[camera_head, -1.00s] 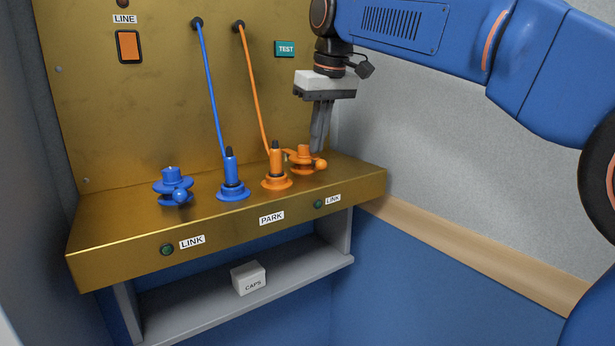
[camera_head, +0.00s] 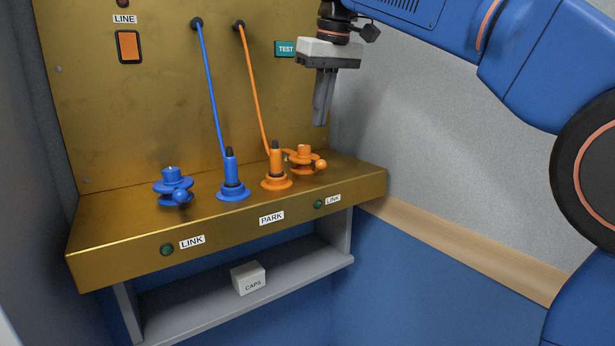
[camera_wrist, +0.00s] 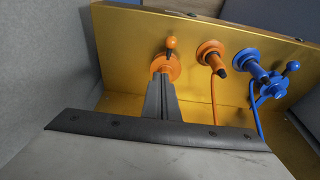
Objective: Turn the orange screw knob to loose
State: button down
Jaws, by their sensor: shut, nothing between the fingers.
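The orange screw knob (camera_head: 305,158) stands at the right end of the brass shelf, with a round ball handle at its right front. In the wrist view the orange knob (camera_wrist: 166,66) shows just beyond the fingertips, its ball handle pointing up in the picture. My gripper (camera_head: 319,124) is shut and empty, pointing down above the knob and slightly to its right, with a clear gap between them. In the wrist view the closed fingers (camera_wrist: 160,82) hide part of the knob's base.
An orange plug (camera_head: 276,168) with a cable stands just left of the orange knob. A blue plug (camera_head: 230,178) and a blue knob (camera_head: 174,186) stand farther left. The brass back panel (camera_head: 150,110) carries a TEST label (camera_head: 285,49). A CAPS box (camera_head: 248,278) sits on the lower shelf.

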jog(key=shift+s+a+f, duration=0.15)
jog(key=shift+a+f, duration=0.3)
jog(key=shift+f, duration=0.55)
jog(key=shift+s+a+f, duration=0.2)
jog(key=shift+a+f, duration=0.2)
jog(key=shift+f, duration=0.6)
jog(key=shift+s+a+f, duration=0.15)
jog(key=shift+a+f, duration=0.3)
jog(key=shift+f, duration=0.55)
jog(key=shift+w+d, duration=0.8)
jog(key=shift+d, duration=0.2)
jog(key=shift+s+d, duration=0.25)
jog(key=shift+r, duration=3)
